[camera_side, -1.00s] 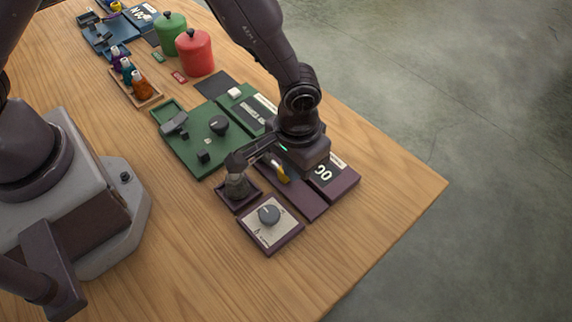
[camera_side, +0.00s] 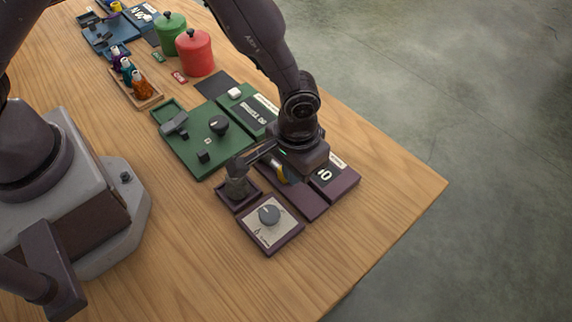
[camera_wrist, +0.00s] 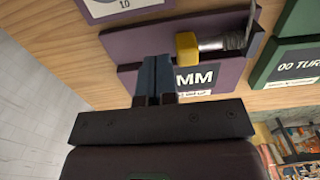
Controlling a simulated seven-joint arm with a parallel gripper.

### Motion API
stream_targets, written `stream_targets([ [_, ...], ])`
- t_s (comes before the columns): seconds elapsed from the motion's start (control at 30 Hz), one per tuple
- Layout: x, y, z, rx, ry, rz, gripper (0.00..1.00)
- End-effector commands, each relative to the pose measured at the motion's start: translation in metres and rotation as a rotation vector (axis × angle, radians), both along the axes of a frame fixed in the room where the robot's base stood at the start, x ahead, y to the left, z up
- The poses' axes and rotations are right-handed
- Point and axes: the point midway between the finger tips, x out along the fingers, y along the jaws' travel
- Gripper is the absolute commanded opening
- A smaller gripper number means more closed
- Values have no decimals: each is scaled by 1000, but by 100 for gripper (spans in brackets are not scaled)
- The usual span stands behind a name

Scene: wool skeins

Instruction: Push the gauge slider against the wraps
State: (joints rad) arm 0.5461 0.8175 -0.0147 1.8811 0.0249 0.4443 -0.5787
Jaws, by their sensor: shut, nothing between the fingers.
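The gauge slider is a small yellow block (camera_wrist: 187,47) on a purple base plate (camera_wrist: 140,42) in the wrist view.
A purple display plate (camera_side: 343,184) lies beside the base. A dial box (camera_side: 257,238) and a small tray (camera_side: 229,201) holding a dark grey object are nearby. A green board (camera_side: 190,160) lies beyond. Red (camera_side: 196,53) and green canisters stand farther back.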

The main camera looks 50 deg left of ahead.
Motion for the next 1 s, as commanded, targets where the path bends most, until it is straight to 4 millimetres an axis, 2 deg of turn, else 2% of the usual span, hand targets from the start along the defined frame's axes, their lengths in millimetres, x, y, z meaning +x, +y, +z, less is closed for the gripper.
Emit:
stream_targets([
  [0.23,0,0,-9,0,0,0,0],
  [0.57,0,0,-10,0,-1,0,0],
  [1.0,0,21,-10,-1,-1,1,0],
])
